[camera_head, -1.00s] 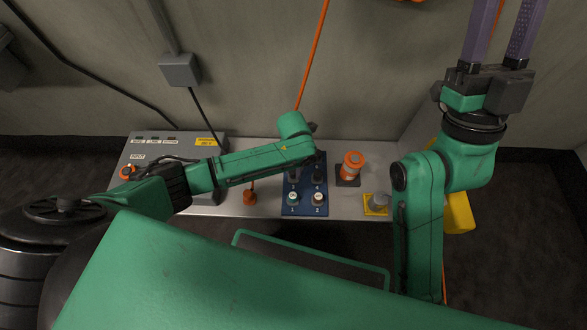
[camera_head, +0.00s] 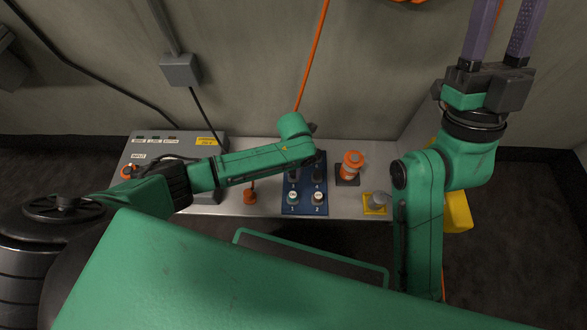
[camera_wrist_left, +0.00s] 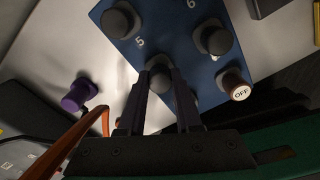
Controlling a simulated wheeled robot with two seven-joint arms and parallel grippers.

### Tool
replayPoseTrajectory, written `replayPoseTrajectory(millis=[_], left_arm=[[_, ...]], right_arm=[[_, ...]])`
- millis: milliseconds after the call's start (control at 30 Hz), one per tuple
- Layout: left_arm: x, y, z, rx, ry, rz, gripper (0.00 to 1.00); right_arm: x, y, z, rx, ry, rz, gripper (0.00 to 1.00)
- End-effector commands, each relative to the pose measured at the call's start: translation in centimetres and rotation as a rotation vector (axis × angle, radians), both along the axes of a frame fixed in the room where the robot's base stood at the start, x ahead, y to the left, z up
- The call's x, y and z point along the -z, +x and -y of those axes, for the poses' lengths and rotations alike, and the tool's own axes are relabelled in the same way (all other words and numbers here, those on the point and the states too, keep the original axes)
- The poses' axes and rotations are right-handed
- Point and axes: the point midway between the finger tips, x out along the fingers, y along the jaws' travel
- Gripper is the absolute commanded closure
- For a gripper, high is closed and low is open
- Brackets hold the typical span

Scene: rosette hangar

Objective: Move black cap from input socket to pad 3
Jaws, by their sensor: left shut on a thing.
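The black cap (camera_wrist_left: 159,74) sits between the fingertips of my left gripper (camera_wrist_left: 158,82), which is shut on it. In the left wrist view it is over the blue pad board (camera_wrist_left: 165,30), beside the label 5, around where pad 3 lies; I cannot tell whether it touches the board. In the head view my left forearm hides this gripper and cap, and the blue board (camera_head: 304,208) shows partly. The input panel (camera_head: 180,142), marked INPUT, stands at the left. My right gripper (camera_head: 499,35) points up at the top right, fingers apart and empty.
Dark caps (camera_wrist_left: 213,38) stand on neighbouring pads, and a brown cap marked OFF (camera_wrist_left: 238,88) is close by. An orange-and-white object (camera_head: 351,164) stands right of the board.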

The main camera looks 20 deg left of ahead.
Motion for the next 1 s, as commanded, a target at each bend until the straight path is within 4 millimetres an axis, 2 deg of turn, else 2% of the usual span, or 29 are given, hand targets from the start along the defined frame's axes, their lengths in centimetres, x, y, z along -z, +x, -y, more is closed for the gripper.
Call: replayPoseTrajectory(millis=[867, 900, 967, 1000], left_arm=[[0.63, 0.01, 0.01, 0.0, 0.0, 0.0, 1.0], [0.63, 0.01, 0.01, 0.0, 0.0, 0.0, 0.52], [0.63, 0.01, 0.01, 0.0, 0.0, 0.0, 0.32], [0.63, 0.01, 0.01, 0.0, 0.0, 0.0, 0.32]], right_arm=[[-0.14, 0.0, -0.01, 0.0, 0.0, 0.0, 0.5], [-0.13, 0.0, 0.0, 0.0, 0.0, 0.0, 0.5], [-0.13, 0.0, 0.0, 0.0, 0.0, 0.0, 0.5], [-0.13, 0.0, 0.0, 0.0, 0.0, 0.0, 0.5]])
